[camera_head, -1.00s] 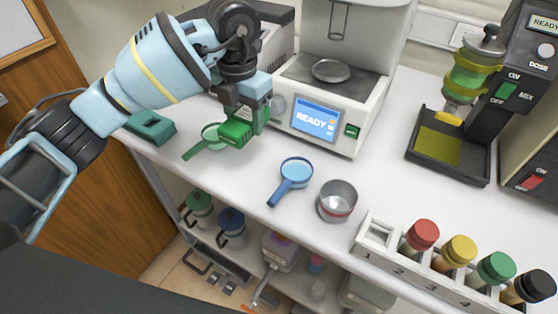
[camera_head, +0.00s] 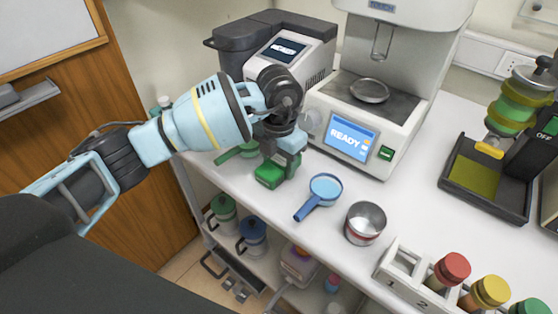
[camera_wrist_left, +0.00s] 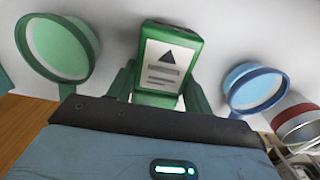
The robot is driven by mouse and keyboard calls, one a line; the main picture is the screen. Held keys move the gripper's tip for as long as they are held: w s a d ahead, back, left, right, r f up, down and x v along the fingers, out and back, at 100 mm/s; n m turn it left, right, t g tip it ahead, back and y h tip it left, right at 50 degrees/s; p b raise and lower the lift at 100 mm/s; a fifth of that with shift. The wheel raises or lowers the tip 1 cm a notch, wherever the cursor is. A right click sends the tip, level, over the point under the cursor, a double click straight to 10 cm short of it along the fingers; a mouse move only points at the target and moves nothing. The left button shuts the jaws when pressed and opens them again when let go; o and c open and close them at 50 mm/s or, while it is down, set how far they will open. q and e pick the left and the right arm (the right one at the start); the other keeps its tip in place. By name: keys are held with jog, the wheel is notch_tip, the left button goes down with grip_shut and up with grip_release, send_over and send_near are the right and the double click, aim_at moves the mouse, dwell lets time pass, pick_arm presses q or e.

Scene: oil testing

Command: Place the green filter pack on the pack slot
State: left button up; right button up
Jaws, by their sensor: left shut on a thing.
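My left gripper (camera_head: 283,160) is shut on the green filter pack (camera_head: 270,173), over the counter's front edge between the green and blue strainers. The left wrist view shows the pack (camera_wrist_left: 168,60) between the fingers, its white label with a black triangle facing the camera. From these views I cannot tell whether the pack touches the counter. I cannot make out a pack slot with certainty. My right gripper is not in view.
The green strainer (camera_head: 238,152) and blue strainer (camera_head: 325,188) flank the pack. A metal cup (camera_head: 365,223) and a numbered bottle rack (camera_head: 402,272) stand farther right. Behind are a grey device (camera_head: 276,50) and a white READY machine (camera_head: 372,153). The counter right of the machine has free room.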

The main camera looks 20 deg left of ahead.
aim_at(279, 162)
pick_arm(q)
jog(key=o, duration=1.1)
jog(key=shift+f, duration=0.1)
jog(key=shift+c, duration=0.2)
jog(key=shift+o, duration=0.5)
notch_tip(279, 162, up, 12)
jog(key=shift+r, duration=0.2)
